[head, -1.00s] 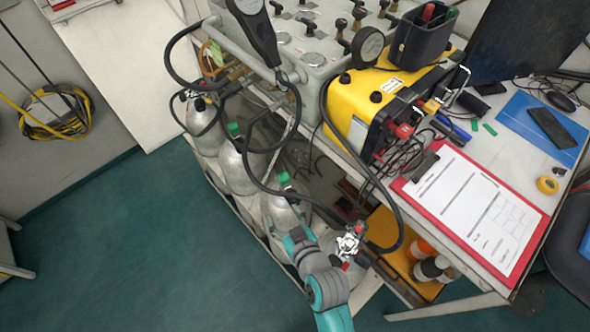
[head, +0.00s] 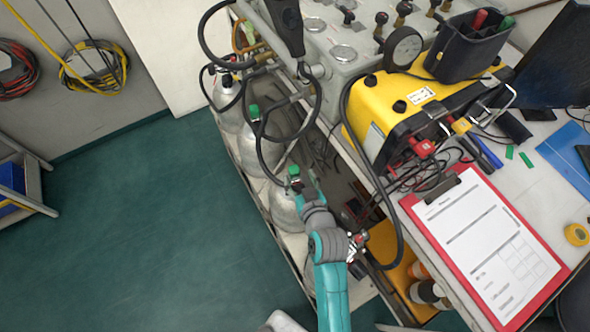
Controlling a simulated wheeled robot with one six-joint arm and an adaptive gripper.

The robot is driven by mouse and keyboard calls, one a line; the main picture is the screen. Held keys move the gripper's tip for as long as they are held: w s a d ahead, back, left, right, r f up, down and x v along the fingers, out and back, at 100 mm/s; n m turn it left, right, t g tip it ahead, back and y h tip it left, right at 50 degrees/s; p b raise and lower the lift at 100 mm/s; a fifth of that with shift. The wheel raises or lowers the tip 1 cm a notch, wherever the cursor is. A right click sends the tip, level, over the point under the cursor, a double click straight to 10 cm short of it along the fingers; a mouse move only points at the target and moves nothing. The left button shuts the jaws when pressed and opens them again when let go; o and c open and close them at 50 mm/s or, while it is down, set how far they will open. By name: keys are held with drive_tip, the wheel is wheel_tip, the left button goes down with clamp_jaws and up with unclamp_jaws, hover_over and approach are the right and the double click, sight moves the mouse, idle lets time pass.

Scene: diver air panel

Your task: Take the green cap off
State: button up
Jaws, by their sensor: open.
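Two grey cylinders in the rack carry green caps. The nearer green cap (head: 293,170) sits on top of the nearer cylinder (head: 284,208). The other green cap (head: 254,112) is on the cylinder (head: 252,150) behind it. My gripper (head: 296,184) is right at the nearer cap, reaching in from below in the picture. It is open. The fingers are small and partly hidden by my own wrist, so I cannot tell whether they touch the cap or stand around it.
Black hoses (head: 318,115) loop over the cylinders. A valve with a metal handwheel (head: 357,245) is close to the right of my arm. The bench with a yellow case (head: 430,95) and red clipboard (head: 487,245) borders the right. The green floor (head: 150,240) at left is clear.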

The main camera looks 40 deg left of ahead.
sight(296, 174)
drive_tip(key=shift+f+x, duration=0.25)
drive_tip(key=shift+x, duration=2.35)
drive_tip(key=shift+s, duration=0.2)
drive_tip(key=c, duration=0.9)
